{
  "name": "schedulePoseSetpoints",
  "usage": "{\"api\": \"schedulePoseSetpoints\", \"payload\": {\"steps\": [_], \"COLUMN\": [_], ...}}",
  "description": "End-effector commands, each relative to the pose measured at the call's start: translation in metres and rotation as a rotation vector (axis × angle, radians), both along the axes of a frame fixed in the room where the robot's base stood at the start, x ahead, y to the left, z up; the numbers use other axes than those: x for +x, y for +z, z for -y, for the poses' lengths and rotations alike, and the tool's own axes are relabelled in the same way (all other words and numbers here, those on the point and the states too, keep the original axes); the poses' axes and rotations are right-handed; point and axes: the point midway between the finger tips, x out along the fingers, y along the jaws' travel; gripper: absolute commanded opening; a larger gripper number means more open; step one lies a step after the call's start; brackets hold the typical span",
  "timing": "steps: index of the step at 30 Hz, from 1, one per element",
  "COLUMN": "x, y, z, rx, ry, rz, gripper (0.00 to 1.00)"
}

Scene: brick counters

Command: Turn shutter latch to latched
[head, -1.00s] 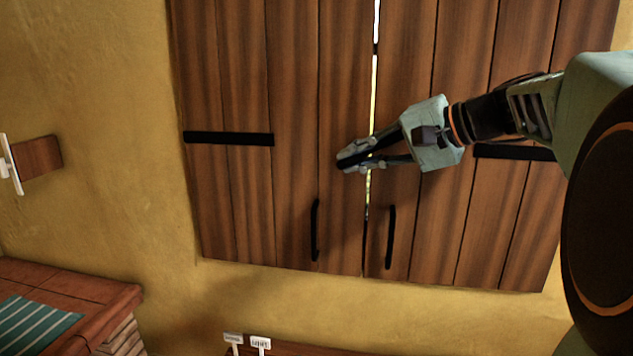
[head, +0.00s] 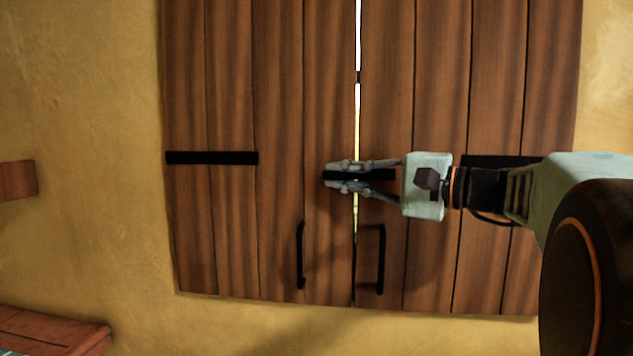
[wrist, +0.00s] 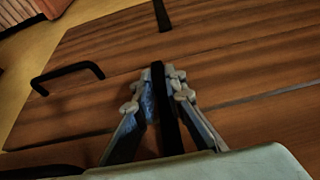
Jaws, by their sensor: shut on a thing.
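The shutter latch (head: 376,175) is a black bar lying about level across the gap between two brown wooden shutters. My gripper (head: 338,176) reaches in from the right and is shut on the latch, one finger above it and one below. The wrist view also shows the latch (wrist: 165,115) between both fingers, its end reaching just past the fingertips. The left shutter (head: 230,220) and the right shutter (head: 435,80) stand side by side with a thin bright gap between them. The latch's pivot is not clearly seen.
Two upright black handles, left (head: 300,255) and right (head: 380,260), stick out below the latch. A flat black strap (head: 212,158) lies on the left shutter. A brick counter (head: 55,332) stands at lower left. The yellow wall surrounds the shutters.

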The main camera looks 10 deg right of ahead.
Motion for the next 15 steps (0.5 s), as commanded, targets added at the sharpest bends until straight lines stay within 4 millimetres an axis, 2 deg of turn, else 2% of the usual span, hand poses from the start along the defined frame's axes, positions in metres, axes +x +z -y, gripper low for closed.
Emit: {"api": "schedulePoseSetpoints", "payload": {"steps": [8,9,13,15], "x": [-0.0002,-0.0002,-0.0001,-0.0002], "y": [0.0003,0.0003,0.0003,0.0002], "z": [-0.0010,-0.0010,-0.0009,-0.0008], "rx": [0.003,0.003,0.003,0.002], "ry": [0.003,0.003,0.002,0.002], "rz": [-0.001,-0.001,-0.002,-0.001], "gripper": [0.00,0.12,0.26,0.29]}}
